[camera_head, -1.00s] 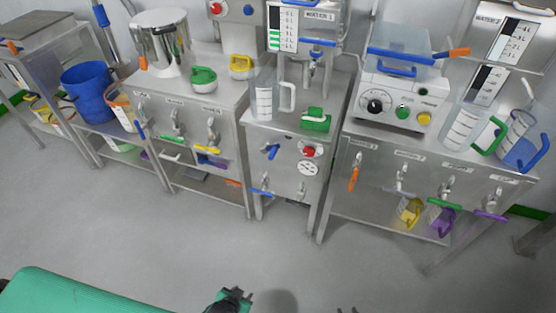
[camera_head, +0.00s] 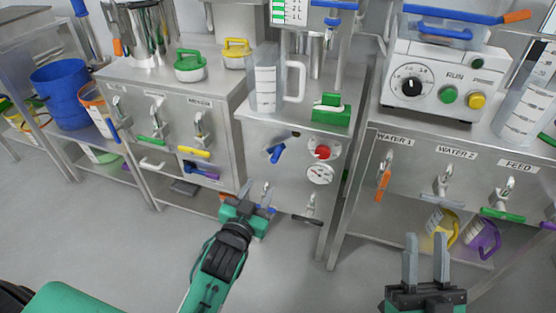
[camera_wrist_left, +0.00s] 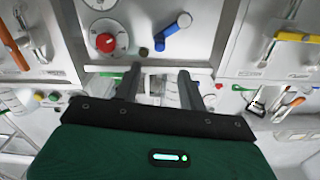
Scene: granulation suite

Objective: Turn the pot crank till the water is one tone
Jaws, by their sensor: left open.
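A blue lever, perhaps the crank (camera_head: 275,153), sticks out of the middle cabinet's front, left of a red knob (camera_head: 323,152). In the left wrist view the blue lever (camera_wrist_left: 173,34) is beyond the fingertips. The steel pot (camera_head: 147,30) stands on the left cabinet, cut off by the top edge; no water shows in it. My left gripper (camera_head: 262,203) is open and empty, low in front of the middle cabinet, below the blue lever and apart from it; it also shows in the left wrist view (camera_wrist_left: 160,82). My right gripper (camera_head: 425,250) is open and empty at the lower right.
A clear jug (camera_head: 268,85) and a green block (camera_head: 330,110) stand on the middle cabinet. A gauge (camera_head: 319,174) and small taps are on its front. A white control box (camera_head: 430,85) stands on the right cabinet. The floor in front is clear.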

